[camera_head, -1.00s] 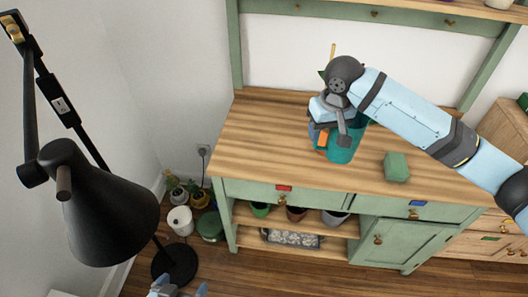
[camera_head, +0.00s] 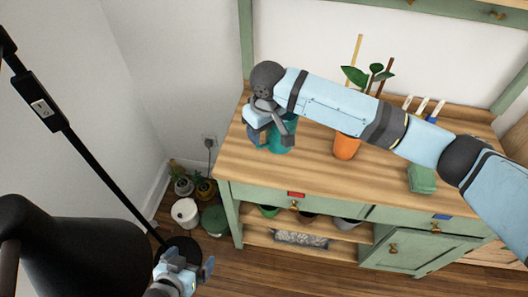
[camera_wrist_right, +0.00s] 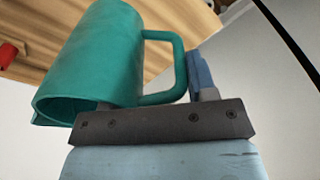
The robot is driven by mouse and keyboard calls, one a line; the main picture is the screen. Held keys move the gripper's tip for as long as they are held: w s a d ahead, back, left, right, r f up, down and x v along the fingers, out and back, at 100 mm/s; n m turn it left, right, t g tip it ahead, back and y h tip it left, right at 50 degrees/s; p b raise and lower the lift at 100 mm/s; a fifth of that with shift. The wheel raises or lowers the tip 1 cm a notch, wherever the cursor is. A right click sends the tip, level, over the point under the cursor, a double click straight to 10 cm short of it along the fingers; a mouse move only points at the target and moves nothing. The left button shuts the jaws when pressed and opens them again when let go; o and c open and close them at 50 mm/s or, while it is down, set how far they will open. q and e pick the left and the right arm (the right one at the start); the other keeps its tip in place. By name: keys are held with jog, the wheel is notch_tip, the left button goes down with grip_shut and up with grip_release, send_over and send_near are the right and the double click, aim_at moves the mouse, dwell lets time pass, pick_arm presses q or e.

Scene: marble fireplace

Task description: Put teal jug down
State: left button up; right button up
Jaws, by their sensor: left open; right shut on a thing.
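The teal jug (camera_head: 277,137) is at the left end of the wooden worktop (camera_head: 262,165), partly hidden by my right gripper. My right gripper (camera_head: 270,122) is shut on the jug's handle. In the right wrist view the jug (camera_wrist_right: 95,55) fills the upper left, its handle beside a blue finger (camera_wrist_right: 200,75). I cannot tell whether the jug's base touches the worktop. My left gripper (camera_head: 190,268) is open and empty, low in the head view, away from the worktop.
An orange pot (camera_head: 346,147) with a plant stands right of the jug, partly behind my right arm. A green block (camera_head: 421,178) lies near the front edge. A black lamp (camera_head: 75,240) stands at the left. The worktop's front middle is clear.

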notch_tip(320, 180, down, 9)
jog(key=shift+r+b, duration=0.15)
jog(key=shift+b, duration=0.15)
jog(key=o, duration=1.4)
